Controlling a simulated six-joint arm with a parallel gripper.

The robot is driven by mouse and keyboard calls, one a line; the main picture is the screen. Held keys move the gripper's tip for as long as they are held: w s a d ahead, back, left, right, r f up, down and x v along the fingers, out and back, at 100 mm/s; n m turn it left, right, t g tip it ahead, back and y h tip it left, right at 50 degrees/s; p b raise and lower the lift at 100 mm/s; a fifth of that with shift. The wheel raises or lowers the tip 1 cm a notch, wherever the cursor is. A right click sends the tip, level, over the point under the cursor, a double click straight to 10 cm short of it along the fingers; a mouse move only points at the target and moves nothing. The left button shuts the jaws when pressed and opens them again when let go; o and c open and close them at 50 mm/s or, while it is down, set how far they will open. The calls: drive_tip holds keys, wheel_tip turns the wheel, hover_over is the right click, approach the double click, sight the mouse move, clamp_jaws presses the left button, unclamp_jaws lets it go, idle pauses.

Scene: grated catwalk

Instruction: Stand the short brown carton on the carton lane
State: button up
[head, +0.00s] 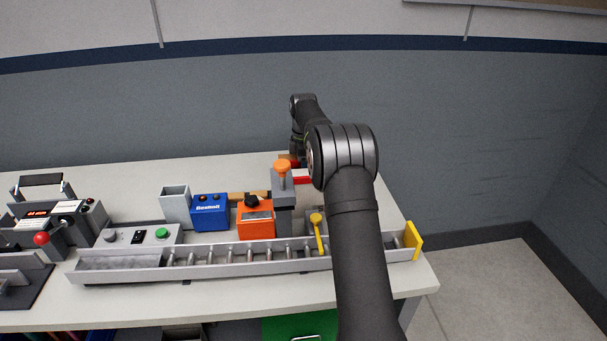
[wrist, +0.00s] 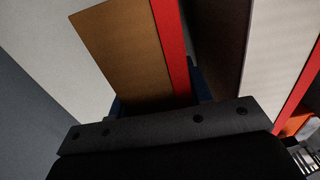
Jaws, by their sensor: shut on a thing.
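The short brown carton (wrist: 125,50) shows in the wrist view as a plain brown face with a red strip along its right edge. It reaches down to my gripper (wrist: 165,122), which is shut on it; the fingertips are mostly hidden. In the head view my gripper is behind my arm near the table's back edge, and only a little red shows there. A long grey channel with rollers (head: 240,262), perhaps the carton lane, runs along the table's front. Its right part is hidden by my arm.
A blue box (head: 210,213), an orange box (head: 255,221) and a grey post with an orange knob (head: 283,190) stand behind the rollers. A yellow lever (head: 318,235) rises over them, and a yellow end plate (head: 413,241) is at right. The back left tabletop is clear.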

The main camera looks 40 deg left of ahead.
drive_tip(key=r, duration=1)
drive_tip(key=shift+s+a, duration=0.2)
drive_tip(key=s+a+r, duration=0.3)
drive_tip(key=s+r, duration=0.3)
drive_tip(key=s, duration=0.2)
drive_tip(key=s+a, duration=0.1)
drive_tip(key=s, duration=1.5)
drive_tip(key=s+d+f, duration=0.2)
drive_tip(key=s+f, duration=0.2)
drive_tip(key=s, duration=0.3)
drive_tip(key=s+d+f, duration=0.2)
drive_tip(key=s+f, duration=0.2)
drive_tip(key=s, duration=0.3)
drive_tip(key=shift+d+f, duration=0.3)
drive_tip(key=shift+d, duration=0.05)
drive_tip(key=shift+f, duration=0.1)
drive_tip(key=shift+f, duration=1.65)
drive_tip(key=o, duration=1.1)
